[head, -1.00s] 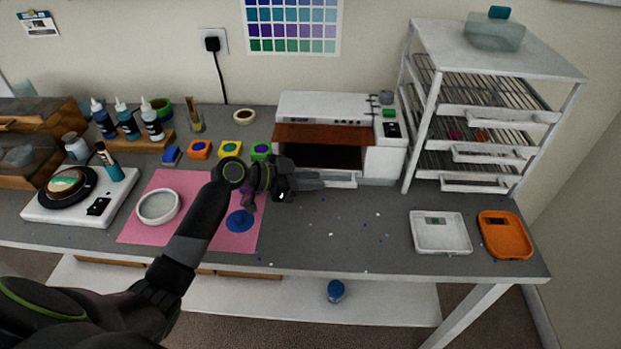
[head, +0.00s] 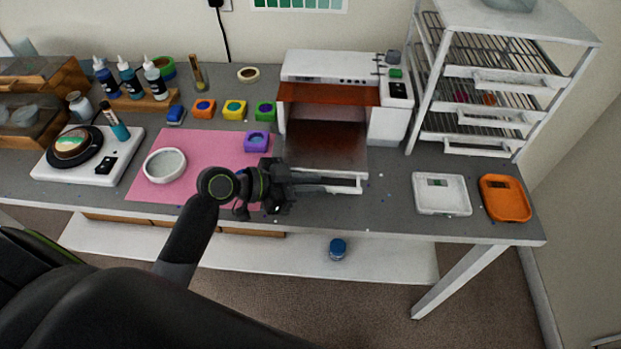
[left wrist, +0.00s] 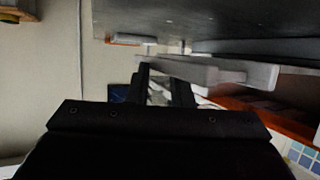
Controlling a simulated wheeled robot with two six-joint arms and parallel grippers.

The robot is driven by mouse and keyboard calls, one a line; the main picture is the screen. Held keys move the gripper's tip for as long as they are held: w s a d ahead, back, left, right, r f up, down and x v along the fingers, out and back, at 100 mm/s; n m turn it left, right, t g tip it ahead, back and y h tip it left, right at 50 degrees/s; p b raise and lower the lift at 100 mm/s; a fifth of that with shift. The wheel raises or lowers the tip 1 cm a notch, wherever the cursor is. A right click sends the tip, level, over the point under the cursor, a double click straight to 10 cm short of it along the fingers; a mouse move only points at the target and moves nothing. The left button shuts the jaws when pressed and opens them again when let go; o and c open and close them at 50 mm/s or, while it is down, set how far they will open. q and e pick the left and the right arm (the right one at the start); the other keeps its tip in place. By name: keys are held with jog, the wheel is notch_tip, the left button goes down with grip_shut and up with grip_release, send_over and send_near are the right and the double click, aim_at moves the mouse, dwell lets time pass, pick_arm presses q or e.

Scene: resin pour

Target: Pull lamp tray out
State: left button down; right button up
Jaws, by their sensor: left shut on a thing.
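The white curing lamp (head: 331,66) stands at the back middle of the table with its orange-brown front flap raised. Its lamp tray (head: 326,148) sticks out of the opening toward the table's front edge, with a dark brown floor and a white front with a handle (head: 345,186). My left gripper (head: 312,184) is shut on the tray's handle at its left part. In the left wrist view the white handle bar (left wrist: 250,76) runs by the dark fingers (left wrist: 165,92); the exact contact is hard to see. My right gripper is not in view.
Left of the tray are a pink mat (head: 196,150) with a white round dish (head: 165,166) and a purple mould (head: 257,141). A white rack (head: 480,98), a white scale (head: 441,195) and an orange scale (head: 505,198) stand right. The table's front edge is close to the gripper.

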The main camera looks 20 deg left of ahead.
pick_arm(q)
jog(key=c, duration=1.3)
grip_release()
jog(key=shift+f, duration=0.2)
jog(key=shift+w, duration=0.1)
jog(key=shift+r, duration=0.1)
jog(key=shift+s+a+r, duration=0.1)
jog(key=shift+s+a, duration=0.15)
jog(key=shift+a, duration=0.15)
jog(key=b+v, duration=0.1)
jog(key=v, duration=1.5)
jog(key=shift+a+r, duration=0.2)
jog(key=shift+r, duration=0.05)
jog(key=shift+s, duration=0.1)
